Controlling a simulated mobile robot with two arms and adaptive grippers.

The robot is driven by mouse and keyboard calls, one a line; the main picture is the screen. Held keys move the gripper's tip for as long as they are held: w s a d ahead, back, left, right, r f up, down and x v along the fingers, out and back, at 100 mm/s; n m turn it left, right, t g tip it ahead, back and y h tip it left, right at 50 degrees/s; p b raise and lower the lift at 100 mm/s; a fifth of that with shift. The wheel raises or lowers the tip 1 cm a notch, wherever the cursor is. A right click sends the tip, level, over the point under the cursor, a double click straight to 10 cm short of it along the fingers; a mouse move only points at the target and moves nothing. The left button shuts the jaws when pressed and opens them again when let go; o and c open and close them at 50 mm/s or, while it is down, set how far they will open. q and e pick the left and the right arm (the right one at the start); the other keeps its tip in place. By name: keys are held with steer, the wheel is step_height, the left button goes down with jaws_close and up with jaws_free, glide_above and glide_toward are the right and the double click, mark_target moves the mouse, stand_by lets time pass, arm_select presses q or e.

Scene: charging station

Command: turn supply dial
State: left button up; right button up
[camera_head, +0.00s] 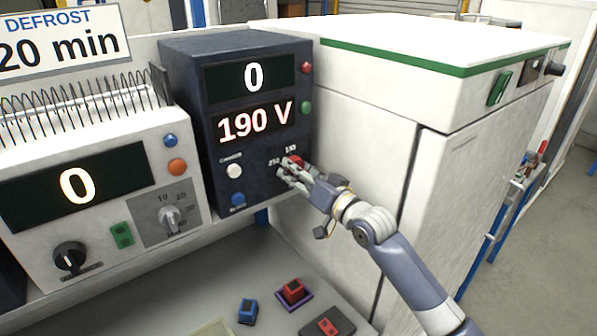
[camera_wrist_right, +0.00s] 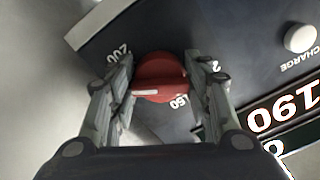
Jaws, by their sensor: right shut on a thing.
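The supply unit is a dark blue box (camera_head: 185,62) with two displays, reading "0" and "190 V". Its red supply dial (camera_head: 293,160) is at the lower right of the front panel, mostly hidden behind my right gripper (camera_head: 286,172). In the right wrist view the red dial (camera_wrist_right: 160,78) has a white pointer line and sits between the two fingers of my right gripper (camera_wrist_right: 160,90), which is shut on it. Scale marks stand around the dial, and some are covered by the fingers. My left gripper is not in view.
A white unit (camera_head: 100,165) with a "0" display, knobs and wire coils stands to the left. A white cabinet (camera_head: 345,120) stands close on the right. Blue (camera_head: 248,310) and red (camera_head: 293,291) blocks lie on the grey surface below.

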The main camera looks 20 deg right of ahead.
steer(key=o, duration=1.1)
steer(key=v, duration=1.2)
